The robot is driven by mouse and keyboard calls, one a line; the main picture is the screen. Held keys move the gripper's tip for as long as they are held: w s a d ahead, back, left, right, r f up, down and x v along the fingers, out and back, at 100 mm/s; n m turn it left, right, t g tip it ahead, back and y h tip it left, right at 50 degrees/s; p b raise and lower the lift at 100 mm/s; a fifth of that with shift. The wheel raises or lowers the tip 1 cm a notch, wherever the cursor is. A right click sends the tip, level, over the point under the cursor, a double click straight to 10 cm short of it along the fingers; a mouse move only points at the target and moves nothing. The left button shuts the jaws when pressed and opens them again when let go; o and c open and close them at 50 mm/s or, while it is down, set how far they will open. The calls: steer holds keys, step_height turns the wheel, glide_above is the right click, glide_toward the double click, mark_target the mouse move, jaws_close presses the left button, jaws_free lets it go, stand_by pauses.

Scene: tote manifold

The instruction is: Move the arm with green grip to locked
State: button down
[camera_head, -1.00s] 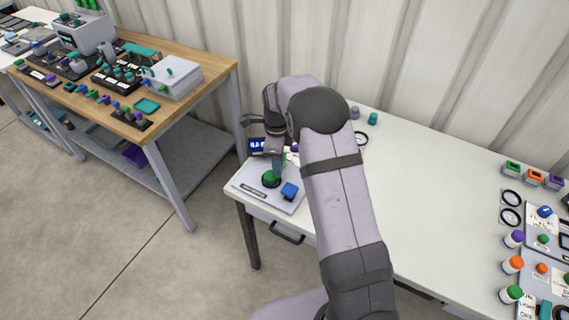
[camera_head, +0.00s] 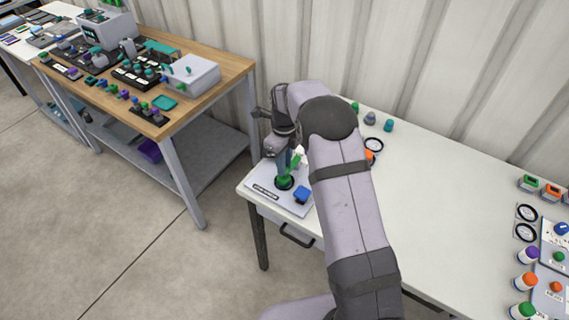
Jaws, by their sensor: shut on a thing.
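The arm with the green grip (camera_head: 290,166) stands up from a dark round base on a light grey plate (camera_head: 266,195) at the near left corner of the white table. It looks tilted slightly to the right. My gripper (camera_head: 284,156) is at its upper part and is shut on it; the fingers and my own arm hide much of the contact.
The white table (camera_head: 440,190) is clear in its middle. Small knobs stand at the back, and several controls line the right edge. A wooden workbench (camera_head: 225,75) stands left.

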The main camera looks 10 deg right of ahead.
steer(key=shift+w+r, duration=0.1)
steer(key=c, duration=1.6)
jaws_free()
steer(key=shift+c, duration=0.2)
steer(key=shift+r+b, duration=1.1)
steer(key=shift+r, duration=2.55)
